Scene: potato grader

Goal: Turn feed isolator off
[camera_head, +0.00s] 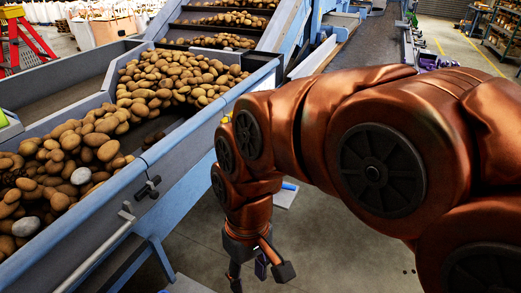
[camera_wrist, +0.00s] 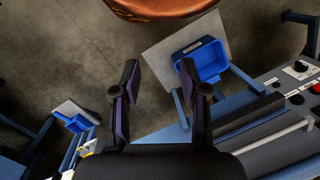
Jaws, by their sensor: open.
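In the wrist view, a grey control panel (camera_wrist: 279,88) runs along the right edge. It carries a dark rotary knob on a white plate (camera_wrist: 300,67), which may be the feed isolator; its label is too small to read. A red button (camera_wrist: 315,89) sits near it at the picture's edge. My gripper (camera_wrist: 159,75) is open and empty, with its two fingers apart, to the left of the panel and touching nothing visible. In the head view my gripper (camera_head: 250,274) hangs low, pointing down, right of the potato conveyor. The panel is not visible there.
A blue tray (camera_wrist: 204,62) on a pale plate lies just beyond the right finger. Another blue container (camera_wrist: 75,120) is at left. In the head view, the blue conveyor frame (camera_head: 196,145) holds potatoes (camera_head: 160,82). Concrete floor (camera_head: 330,245) is clear beneath my arm.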

